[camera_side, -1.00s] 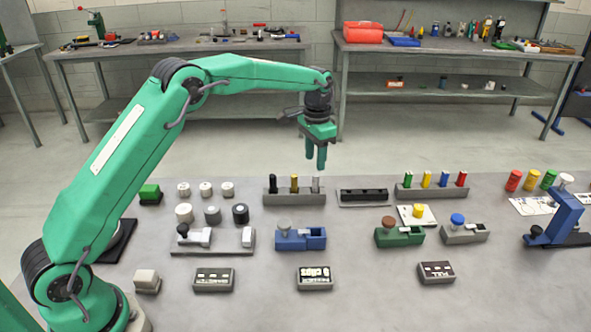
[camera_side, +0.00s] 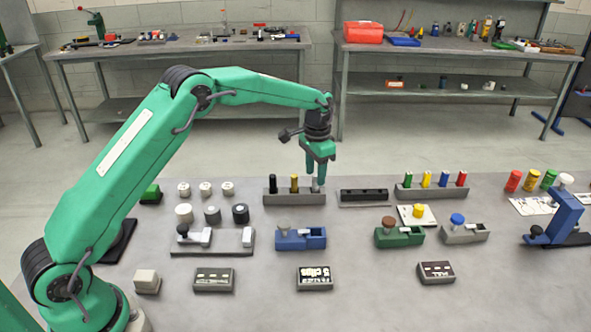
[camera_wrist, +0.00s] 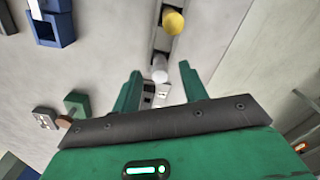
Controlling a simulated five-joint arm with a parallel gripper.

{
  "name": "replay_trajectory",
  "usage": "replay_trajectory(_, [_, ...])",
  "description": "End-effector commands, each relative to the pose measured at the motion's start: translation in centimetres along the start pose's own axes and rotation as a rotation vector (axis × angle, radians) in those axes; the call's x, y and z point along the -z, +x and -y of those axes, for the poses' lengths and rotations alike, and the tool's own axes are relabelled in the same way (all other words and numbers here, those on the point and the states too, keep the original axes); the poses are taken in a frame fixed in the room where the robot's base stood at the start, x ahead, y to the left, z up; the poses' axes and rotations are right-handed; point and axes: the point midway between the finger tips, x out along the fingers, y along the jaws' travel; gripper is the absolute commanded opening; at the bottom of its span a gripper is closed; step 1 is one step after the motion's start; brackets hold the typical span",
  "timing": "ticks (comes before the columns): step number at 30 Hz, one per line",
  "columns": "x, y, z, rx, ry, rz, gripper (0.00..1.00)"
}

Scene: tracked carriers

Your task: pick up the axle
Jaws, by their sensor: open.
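A grey rack (camera_side: 283,199) on the table holds three upright pins, which look like the axles: a black one (camera_side: 273,183), a yellow one (camera_side: 294,183) and a silver one (camera_side: 316,186). My gripper (camera_side: 319,175) is open and points down over the right end of the rack, at the silver pin's top. In the wrist view the silver pin (camera_wrist: 159,71) shows between my open fingertips (camera_wrist: 160,68), apart from both. The yellow pin (camera_wrist: 173,21) lies beyond them. The fingers partly hide the silver pin in the side view.
A black slotted block (camera_side: 363,196) sits just right of the rack. Another rack (camera_side: 431,194) with coloured pins stands farther right. A blue holder (camera_side: 301,241) is in front, and several round parts (camera_side: 212,215) lie to the left.

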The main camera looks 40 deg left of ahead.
Motion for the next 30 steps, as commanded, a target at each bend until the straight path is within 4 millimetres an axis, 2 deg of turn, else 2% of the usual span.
replay_trajectory(3, [0.0,1.6,-0.1,-0.001,0.0,0.002,0.43])
replay_trajectory(9, [0.0,2.9,-0.1,0.0,0.0,0.001,0.43])
replay_trajectory(24, [0.1,3.0,-0.1,0.0,0.0,0.0,0.43])
replay_trajectory(26, [0.1,3.0,-0.1,0.0,0.0,0.0,0.33])
replay_trajectory(30, [0.1,3.0,-0.1,0.0,0.0,0.0,0.06])
